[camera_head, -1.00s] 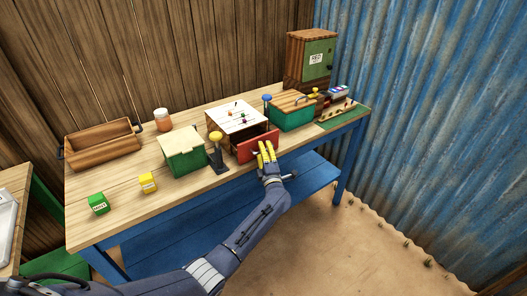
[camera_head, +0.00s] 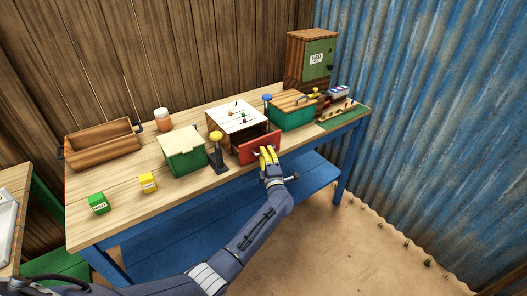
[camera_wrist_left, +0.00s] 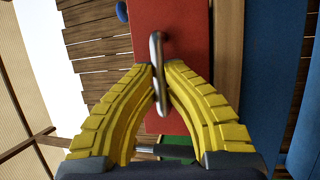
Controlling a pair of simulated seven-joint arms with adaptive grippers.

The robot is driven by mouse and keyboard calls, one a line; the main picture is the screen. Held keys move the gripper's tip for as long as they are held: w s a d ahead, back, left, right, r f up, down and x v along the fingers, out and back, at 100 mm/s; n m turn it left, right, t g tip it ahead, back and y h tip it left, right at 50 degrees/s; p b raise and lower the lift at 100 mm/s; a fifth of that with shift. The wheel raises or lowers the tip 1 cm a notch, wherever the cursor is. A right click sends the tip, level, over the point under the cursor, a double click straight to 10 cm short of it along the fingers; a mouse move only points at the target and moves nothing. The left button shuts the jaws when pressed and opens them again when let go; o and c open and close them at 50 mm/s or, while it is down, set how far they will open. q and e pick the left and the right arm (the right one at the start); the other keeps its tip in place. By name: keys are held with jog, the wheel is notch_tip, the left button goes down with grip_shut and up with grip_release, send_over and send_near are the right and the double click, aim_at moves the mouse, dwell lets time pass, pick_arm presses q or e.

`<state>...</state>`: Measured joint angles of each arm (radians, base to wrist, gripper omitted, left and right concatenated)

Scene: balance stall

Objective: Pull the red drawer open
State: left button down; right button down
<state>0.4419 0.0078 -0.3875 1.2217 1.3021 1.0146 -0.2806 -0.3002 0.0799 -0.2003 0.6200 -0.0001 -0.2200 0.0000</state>
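The red drawer (camera_head: 247,150) sits in a small wooden cabinet with a white top (camera_head: 235,117) near the middle of the bench. Its red front stands out from the cabinet, with a dark gap behind it, so it is partly open. My left gripper (camera_head: 267,156) is at the right part of the front. In the left wrist view the yellow fingertips (camera_wrist_left: 159,76) close from both sides on the metal handle (camera_wrist_left: 157,50) of the red front (camera_wrist_left: 187,40). My right gripper is in neither view.
A black stand with a yellow knob (camera_head: 216,150) is just left of the drawer. A green box (camera_head: 183,155) stands farther left, and a teal box (camera_head: 292,117) is to the right. The space in front of the drawer, past the bench edge, is clear apart from my arm.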

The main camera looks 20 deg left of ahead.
pick_arm(q)
jog(key=s+d, duration=0.4)
jog(key=d, duration=0.1)
jog(key=shift+s+d, duration=0.15)
jog(key=shift+d, duration=0.25)
jog(key=shift+r, duration=0.1)
jog(key=c, duration=1.5)
grip_release()
jog(key=shift+o, duration=0.2)
jog(key=shift+a, duration=0.1)
